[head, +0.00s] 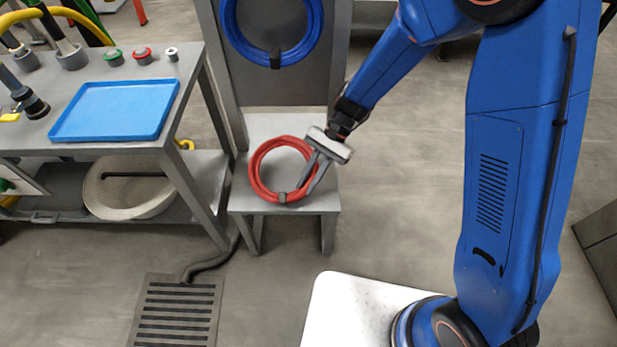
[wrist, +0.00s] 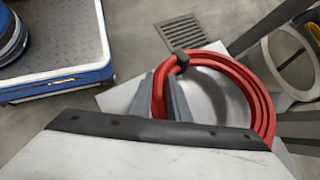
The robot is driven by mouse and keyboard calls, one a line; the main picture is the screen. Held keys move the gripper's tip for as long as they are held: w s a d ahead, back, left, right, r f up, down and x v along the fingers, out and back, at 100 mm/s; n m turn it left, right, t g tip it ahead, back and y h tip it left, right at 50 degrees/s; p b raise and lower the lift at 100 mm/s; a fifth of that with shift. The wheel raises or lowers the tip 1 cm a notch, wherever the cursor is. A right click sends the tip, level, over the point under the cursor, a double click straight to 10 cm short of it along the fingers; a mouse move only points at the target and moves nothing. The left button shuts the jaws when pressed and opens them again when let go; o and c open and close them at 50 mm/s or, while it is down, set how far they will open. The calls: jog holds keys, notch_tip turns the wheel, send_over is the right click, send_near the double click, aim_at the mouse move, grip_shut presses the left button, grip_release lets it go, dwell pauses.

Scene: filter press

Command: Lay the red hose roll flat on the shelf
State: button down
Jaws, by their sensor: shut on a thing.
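The red hose roll (head: 256,166) is a coil with dark ties, seen at the low grey shelf (head: 245,205) below the hanging blue roll. My gripper (head: 314,176) is shut on the right side of the red coil. In the wrist view my gripper's fingers (wrist: 165,100) straddle the red hose (wrist: 262,110) near a dark tie (wrist: 181,58). The coil looks roughly flat over the shelf top. I cannot tell whether it rests on the surface or is held slightly above it.
A blue hose roll (head: 272,52) hangs on the upright panel behind the shelf. A grey bench (head: 30,140) with a blue tray (head: 115,110) stands close on the left, with a pale ring (head: 100,205) on its lower level. A floor drain (head: 178,312) lies in front.

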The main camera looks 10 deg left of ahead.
jog(key=shift+f, duration=0.35)
jog(key=c, duration=1.6)
grip_release()
jog(key=v, duration=0.7)
jog(key=shift+w+d+r, duration=0.1)
jog(key=shift+w+r, duration=0.05)
jog(key=shift+r, duration=0.05)
